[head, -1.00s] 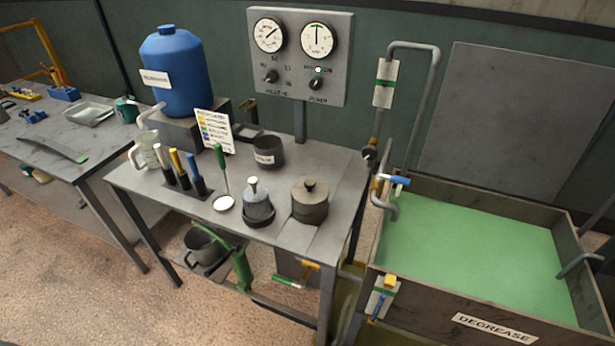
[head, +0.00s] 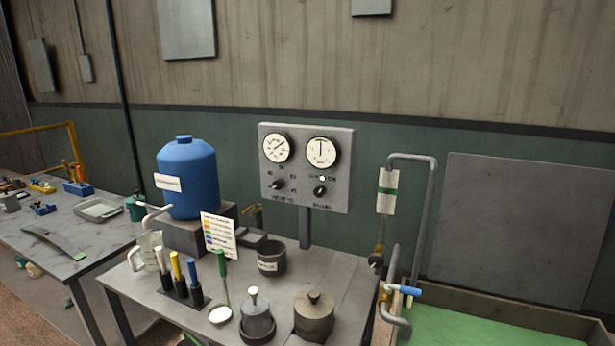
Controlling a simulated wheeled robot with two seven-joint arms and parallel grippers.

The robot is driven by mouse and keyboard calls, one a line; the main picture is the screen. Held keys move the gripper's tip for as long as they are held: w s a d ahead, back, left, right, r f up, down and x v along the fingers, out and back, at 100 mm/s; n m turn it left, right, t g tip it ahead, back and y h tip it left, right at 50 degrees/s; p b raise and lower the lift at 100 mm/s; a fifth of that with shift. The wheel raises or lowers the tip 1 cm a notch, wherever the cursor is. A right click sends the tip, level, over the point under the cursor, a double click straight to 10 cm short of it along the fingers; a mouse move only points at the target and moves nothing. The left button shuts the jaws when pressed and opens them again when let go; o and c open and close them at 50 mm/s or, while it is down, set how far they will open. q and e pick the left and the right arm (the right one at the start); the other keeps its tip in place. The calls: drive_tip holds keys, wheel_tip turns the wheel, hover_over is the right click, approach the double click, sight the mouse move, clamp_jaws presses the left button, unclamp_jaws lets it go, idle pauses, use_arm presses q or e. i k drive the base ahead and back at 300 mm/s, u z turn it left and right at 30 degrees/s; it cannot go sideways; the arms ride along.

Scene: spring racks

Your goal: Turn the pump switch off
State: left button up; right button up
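The pump switch (head: 321,191) is a small black knob at the lower right of the grey control panel (head: 340,168). A small pale green-white lamp (head: 322,179) shows lit just above it. The lettering by the knob is too small to read surely. A second black knob (head: 278,184) sits to its left, and two round white gauges, a left one (head: 277,148) and a right one (head: 321,152), are above. Neither of my grippers is in view.
The panel stands on a post behind a grey bench (head: 350,285) holding a blue tank (head: 187,178), a dark cup (head: 271,259) and lidded pots. A green-filled tank (head: 450,328) with bent pipes (head: 430,215) is at the right. Another table (head: 85,235) is at the left.

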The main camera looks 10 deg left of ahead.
sight(320, 191)
drive_tip(key=k, duration=1.25)
drive_tip(key=z, duration=0.75)
drive_tip(key=i, duration=1.5)
drive_tip(key=u, duration=0.7)
